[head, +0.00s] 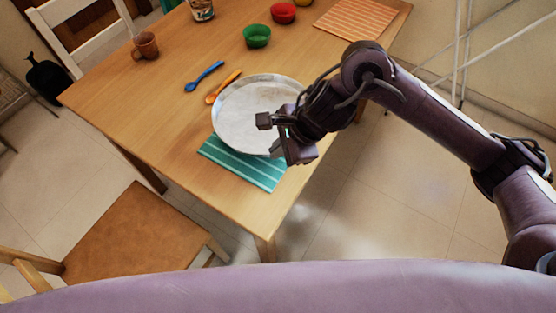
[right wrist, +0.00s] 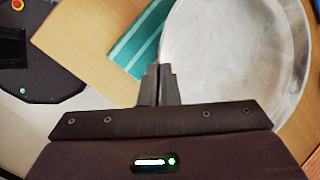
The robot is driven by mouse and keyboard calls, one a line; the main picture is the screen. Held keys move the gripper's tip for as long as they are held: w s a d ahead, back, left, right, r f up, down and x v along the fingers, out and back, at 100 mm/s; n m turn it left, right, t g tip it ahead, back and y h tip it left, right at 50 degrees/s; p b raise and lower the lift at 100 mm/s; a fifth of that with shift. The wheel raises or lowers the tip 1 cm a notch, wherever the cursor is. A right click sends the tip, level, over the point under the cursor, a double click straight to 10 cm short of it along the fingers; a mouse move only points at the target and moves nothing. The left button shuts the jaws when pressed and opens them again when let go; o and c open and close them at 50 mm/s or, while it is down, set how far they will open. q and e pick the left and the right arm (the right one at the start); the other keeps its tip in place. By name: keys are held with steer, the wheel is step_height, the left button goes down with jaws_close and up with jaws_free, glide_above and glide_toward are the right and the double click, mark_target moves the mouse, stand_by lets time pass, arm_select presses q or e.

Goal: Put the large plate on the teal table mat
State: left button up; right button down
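The large plate (head: 245,107) is round, pale grey and shallow. It lies at or just above the table's near right edge and overlaps the far part of the teal striped mat (head: 243,170). I cannot tell whether it touches the mat. My right gripper (head: 278,145) is at the plate's near right rim. In the right wrist view, the fingers (right wrist: 160,75) are close together, with the plate (right wrist: 235,50) rim between them, and the teal mat (right wrist: 140,42) shows beside the plate. The gripper hides part of the rim. My left gripper is out of view.
A blue spoon (head: 204,77) and an orange spoon (head: 223,86) lie left of the plate. Green (head: 257,36) and red (head: 283,13) bowls, a brown mug (head: 145,46) and an orange mat (head: 355,18) are farther back. A chair (head: 135,235) stands at the near left.

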steer(key=shift+f, duration=2.4)
steer(key=c, duration=2.1)
jaws_free()
steer(key=o, duration=0.4)
steer(key=p+v, duration=0.1)
steer(key=v, duration=1.1)
